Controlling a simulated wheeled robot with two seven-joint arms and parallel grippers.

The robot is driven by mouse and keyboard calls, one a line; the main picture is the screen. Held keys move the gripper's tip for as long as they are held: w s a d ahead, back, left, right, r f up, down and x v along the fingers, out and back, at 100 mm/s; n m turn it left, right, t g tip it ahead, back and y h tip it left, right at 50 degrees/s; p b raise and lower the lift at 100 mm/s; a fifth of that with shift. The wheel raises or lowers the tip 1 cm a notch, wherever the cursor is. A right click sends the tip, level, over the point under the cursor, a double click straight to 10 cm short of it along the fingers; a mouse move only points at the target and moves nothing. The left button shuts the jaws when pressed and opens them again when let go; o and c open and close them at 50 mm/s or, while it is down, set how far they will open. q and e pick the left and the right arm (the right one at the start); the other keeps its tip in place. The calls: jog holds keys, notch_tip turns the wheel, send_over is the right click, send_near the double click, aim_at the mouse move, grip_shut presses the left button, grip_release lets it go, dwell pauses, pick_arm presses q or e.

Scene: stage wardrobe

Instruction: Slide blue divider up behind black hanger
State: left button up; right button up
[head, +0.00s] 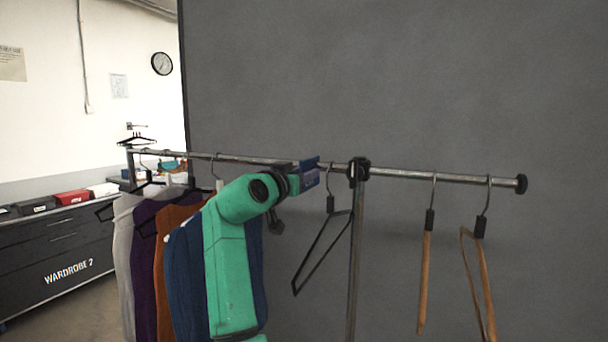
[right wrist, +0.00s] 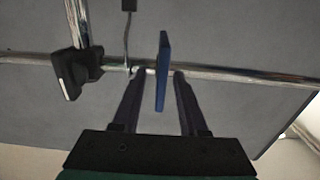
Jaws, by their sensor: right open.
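The blue divider (head: 309,174) sits on the rail just left of the black hanger (head: 324,245), with a small gap between them. In the right wrist view the blue divider (right wrist: 163,72) stands edge-on between my two fingers, with space on each side. My right gripper (right wrist: 158,74) is open around it, fingertips at the rail. In the head view my right gripper (head: 296,178) is partly hidden by its own wrist. The black hanger's hook (right wrist: 127,45) is on the rail beside one finger, outside the jaws. My left gripper is not in view.
The metal rail (head: 400,174) has a black post clamp (head: 358,171) just right of the black hanger. Two wooden hangers (head: 425,275) hang further right. Several garments (head: 180,265) hang left of the divider, behind my arm. A grey panel (head: 420,80) stands behind.

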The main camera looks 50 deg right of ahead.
jog(key=b+v, duration=0.5)
jog(key=v, duration=0.9)
jog(key=shift+a, duration=0.2)
jog(key=shift+s, duration=0.1)
